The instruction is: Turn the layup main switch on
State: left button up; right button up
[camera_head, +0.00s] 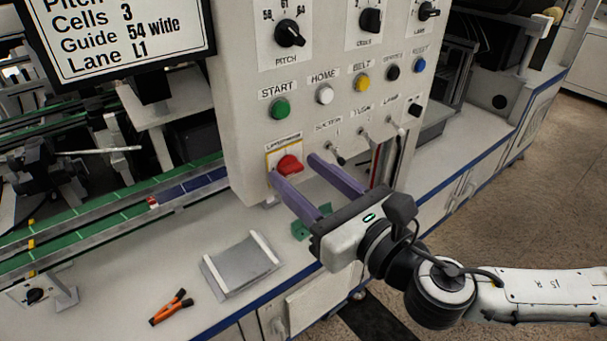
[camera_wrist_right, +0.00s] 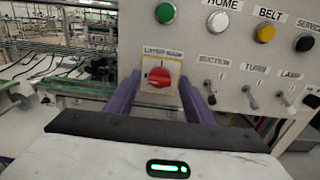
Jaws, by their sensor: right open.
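The main switch is a red rotary knob (camera_head: 289,164) on a yellow-edged plate, low on the white control panel (camera_head: 236,105). It also shows in the wrist view as the red knob (camera_wrist_right: 159,77) under a label that looks like "LAYUP MAIN". I cannot tell its set position. My right gripper (camera_head: 292,170) is open, with its two purple fingers pointing at the panel. In the wrist view the fingers (camera_wrist_right: 160,82) stand to the left and right of the knob, with space on both sides. I cannot tell whether they reach past its front. My left gripper is not in view.
Above the knob are a green START button (camera_head: 280,108), other buttons and selector dials. Toggle switches (camera_head: 337,155) sit close to its right. A grey tray (camera_head: 241,266) and orange-handled tool (camera_head: 171,307) lie on the bench below. A green rail (camera_head: 100,210) runs at left.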

jog(key=c, duration=1)
jog(key=shift+c, duration=0.2)
jog(key=shift+m, duration=0.4)
jog(key=m+p, duration=0.1)
jog(key=m, duration=0.2)
jog(key=shift+m, duration=0.4)
jog(key=m+p, duration=0.1)
jog(key=m, duration=0.3)
jog(key=shift+d+m, duration=0.15)
jog(key=shift+m, duration=0.15)
jog(key=m+p, duration=0.1)
jog(key=m, duration=0.3)
jog(key=shift+w+f, duration=0.1)
jog(key=m+p, duration=0.1)
jog(key=m, duration=0.3)
jog(key=shift+f+m+p, duration=0.1)
jog(key=shift+m+p, duration=0.2)
jog(key=shift+p, duration=0.1)
jog(key=o, duration=1)
